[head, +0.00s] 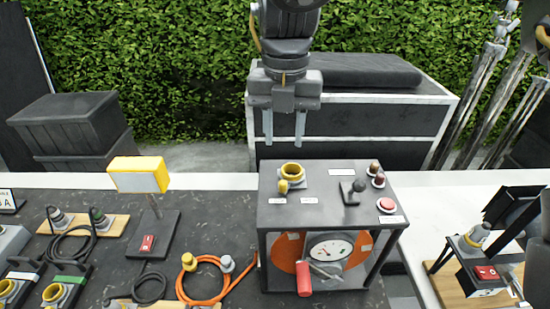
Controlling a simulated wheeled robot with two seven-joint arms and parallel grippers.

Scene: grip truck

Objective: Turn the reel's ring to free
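The reel unit is a dark grey box frame (331,222) on the table, with an orange reel (289,254) inside. A round white gauge (331,249) and a red crank handle (304,280) show at its front. A yellow ring (292,170) sits on the top panel, with a small yellow tab (283,186) and two small white labels by it; the label text is too small to read. My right gripper (284,143) points down behind and above the yellow ring, fingers apart and empty, not touching it. My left gripper is out of view.
A black lever (357,187), two small knobs and a red button (387,205) share the top panel. An orange cable (204,298) with plugs and a yellow-framed lamp (139,174) are to the left. A red-switch device (487,272) stands on the right.

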